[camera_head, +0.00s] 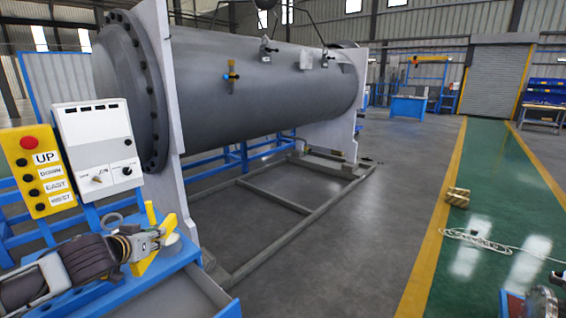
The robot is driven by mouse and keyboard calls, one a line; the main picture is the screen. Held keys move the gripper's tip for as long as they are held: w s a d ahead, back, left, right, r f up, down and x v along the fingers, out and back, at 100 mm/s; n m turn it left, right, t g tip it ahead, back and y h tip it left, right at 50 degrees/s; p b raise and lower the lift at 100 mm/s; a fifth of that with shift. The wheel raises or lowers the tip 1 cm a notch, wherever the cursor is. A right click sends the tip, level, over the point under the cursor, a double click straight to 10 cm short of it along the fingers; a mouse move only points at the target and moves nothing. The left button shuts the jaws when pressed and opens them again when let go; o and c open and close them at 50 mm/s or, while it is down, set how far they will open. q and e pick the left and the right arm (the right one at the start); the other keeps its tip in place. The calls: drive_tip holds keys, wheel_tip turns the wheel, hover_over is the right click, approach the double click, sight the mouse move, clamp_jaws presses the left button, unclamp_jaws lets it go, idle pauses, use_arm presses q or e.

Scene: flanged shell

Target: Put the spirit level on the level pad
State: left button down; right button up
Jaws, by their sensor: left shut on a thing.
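My left gripper (158,238) is at the lower left, over the blue workbench top (185,255). It is shut on a yellow bar-shaped thing, which I take to be the spirit level (146,262). Its yellow ends show on both sides of the fingers, and the fingers hide its middle. I cannot tell whether it touches the bench. The big grey flanged shell (260,75) lies behind. Small fittings stand on the shell, but I cannot make out for sure which part is the level pad. My right gripper is not clearly seen.
A yellow button panel (42,172) and a white control box (97,150) stand behind the gripper. An open drawer (185,295) juts out below. A rope (475,238) and a small block (457,197) lie on the right floor.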

use_arm(q)
drive_tip(key=s+d+f, duration=0.3)
drive_tip(key=d+f, duration=0.3)
drive_tip(key=d, duration=0.1)
drive_tip(key=s+d+f, duration=0.4)
drive_tip(key=d+f, duration=0.2)
drive_tip(key=f, duration=0.1)
drive_tip(key=shift+d+f, duration=0.15)
drive_tip(key=shift+d, duration=0.25)
drive_tip(key=shift+s, duration=0.15)
idle(0.6)
